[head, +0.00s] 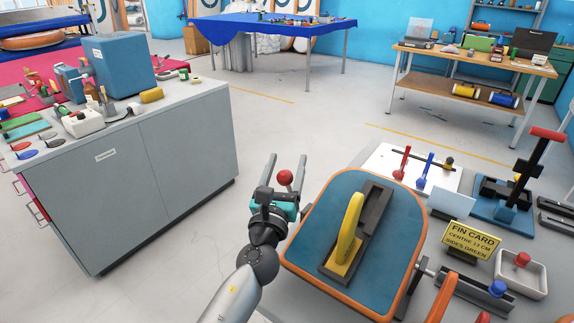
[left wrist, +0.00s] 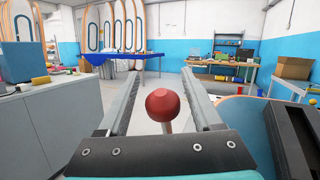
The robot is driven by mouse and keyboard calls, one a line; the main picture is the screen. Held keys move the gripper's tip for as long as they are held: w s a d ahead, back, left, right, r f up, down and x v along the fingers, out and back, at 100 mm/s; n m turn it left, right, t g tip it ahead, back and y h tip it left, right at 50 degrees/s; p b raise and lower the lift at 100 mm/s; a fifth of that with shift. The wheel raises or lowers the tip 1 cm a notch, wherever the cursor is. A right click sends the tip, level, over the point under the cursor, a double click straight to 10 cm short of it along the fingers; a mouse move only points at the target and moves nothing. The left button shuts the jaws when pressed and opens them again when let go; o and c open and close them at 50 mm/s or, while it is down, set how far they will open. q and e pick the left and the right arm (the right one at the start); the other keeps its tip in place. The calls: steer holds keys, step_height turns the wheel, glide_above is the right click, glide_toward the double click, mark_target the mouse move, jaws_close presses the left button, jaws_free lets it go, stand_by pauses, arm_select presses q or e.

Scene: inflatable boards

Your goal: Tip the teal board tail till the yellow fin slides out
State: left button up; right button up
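The teal board tail (head: 315,225) with an orange rim lies on the grey bench in the head view. Its face looks tilted toward me. A dark fin box (head: 374,220) is on it, and the yellow fin (head: 347,230) stands in the box. My left gripper (head: 287,168) is beside the tail's left edge, open. A red ball knob (head: 285,177) on a pale stem is between its fingers; it also shows in the left wrist view (left wrist: 164,104), with gaps to both fingers. The knob's lower stem is hidden. My right gripper is not in view.
Right of the tail are a yellow fin card (head: 471,240), a white tray (head: 521,275), a white board with red and blue tools (head: 410,180), and a dark blue stand (head: 503,210). A grey cabinet (head: 150,165) stands at left. Open floor lies beyond.

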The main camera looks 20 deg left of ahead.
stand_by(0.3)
arm_select(q)
steer(key=b+v, duration=0.3)
steer(key=v, duration=1.2)
steer(key=shift+s+d, duration=0.1)
